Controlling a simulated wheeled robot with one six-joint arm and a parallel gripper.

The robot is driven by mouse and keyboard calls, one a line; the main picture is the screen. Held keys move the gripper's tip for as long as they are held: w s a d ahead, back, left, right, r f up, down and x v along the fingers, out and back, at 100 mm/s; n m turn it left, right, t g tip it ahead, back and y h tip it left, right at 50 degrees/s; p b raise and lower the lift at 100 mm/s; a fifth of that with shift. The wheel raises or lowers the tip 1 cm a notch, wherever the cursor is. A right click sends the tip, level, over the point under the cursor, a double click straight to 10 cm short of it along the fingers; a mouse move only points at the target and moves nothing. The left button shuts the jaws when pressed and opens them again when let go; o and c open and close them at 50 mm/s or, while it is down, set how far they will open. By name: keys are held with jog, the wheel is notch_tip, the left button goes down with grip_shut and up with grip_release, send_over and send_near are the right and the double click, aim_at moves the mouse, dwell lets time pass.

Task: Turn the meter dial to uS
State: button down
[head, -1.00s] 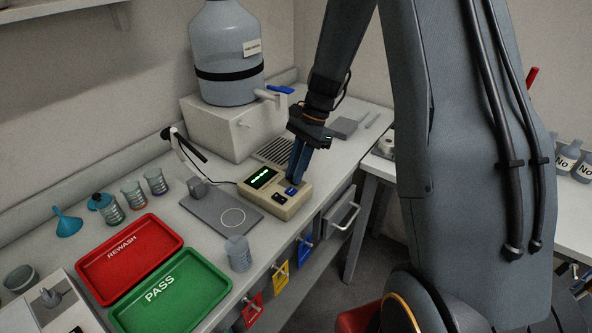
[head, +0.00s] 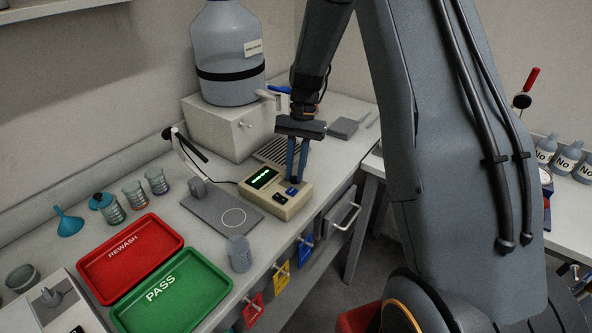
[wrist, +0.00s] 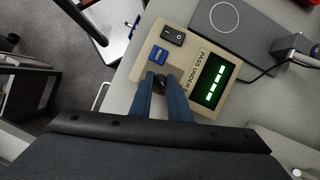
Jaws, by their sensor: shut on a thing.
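The meter (head: 285,201) is a beige box on the bench with a lit green display (head: 263,177). My gripper (head: 294,178) points down onto the meter's right rear part. In the wrist view its two blue fingers (wrist: 160,80) are shut on the small dark dial (wrist: 159,83). The fingers hide most of the dial, and I cannot read its setting or the uS mark.
A grey stirrer-like plate (head: 215,212) with a probe stand lies left of the meter. A small grey beaker (head: 239,253) stands in front. Red (head: 130,258) and green (head: 175,293) trays lie at front left. A large bottle (head: 228,60) stands behind on a white box.

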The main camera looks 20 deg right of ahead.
jog(key=n+h, duration=0.1)
jog(key=n, duration=0.1)
jog(key=n+h, duration=0.1)
jog(key=n, duration=0.2)
jog(key=shift+w+a+g, duration=0.15)
jog(key=shift+a+g, duration=0.05)
jog(key=shift+g, duration=0.1)
jog(key=shift+n, duration=0.3)
jog(key=c, duration=1.7)
grip_release()
jog(key=shift+o, duration=0.2)
jog(key=b+v, duration=0.2)
jog(key=v, duration=0.6)
jog(key=s+f+n+t, duration=0.1)
jog(key=s+t, duration=0.4)
jog(key=s, duration=1.6)
jog(key=shift+a+f+n+t+h, duration=0.3)
jog(key=shift+a+f+h, duration=0.1)
jog(key=shift+f, duration=0.5)
